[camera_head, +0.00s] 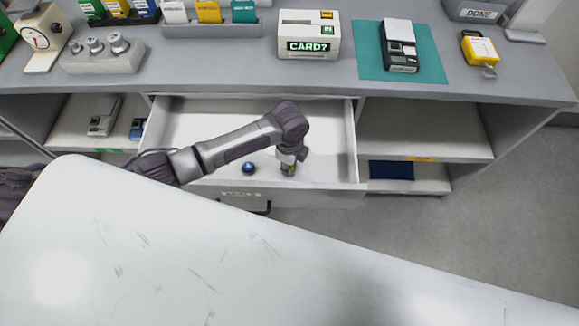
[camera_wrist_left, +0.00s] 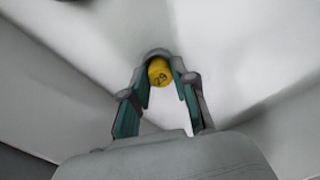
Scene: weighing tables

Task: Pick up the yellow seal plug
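The yellow seal plug (camera_wrist_left: 159,72), marked 29, shows in the left wrist view between the far ends of my left gripper's fingers (camera_wrist_left: 161,80). The fingers flank it on both sides; I cannot tell whether they touch it. In the head view, my left gripper (camera_head: 289,166) points down into the open drawer, near its front wall (camera_head: 330,186), with a small bit of yellow at its tips. My right gripper is not in view.
A dark blue round item (camera_head: 249,168) lies in the drawer left of my gripper. A white surface (camera_head: 150,250) fills the foreground.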

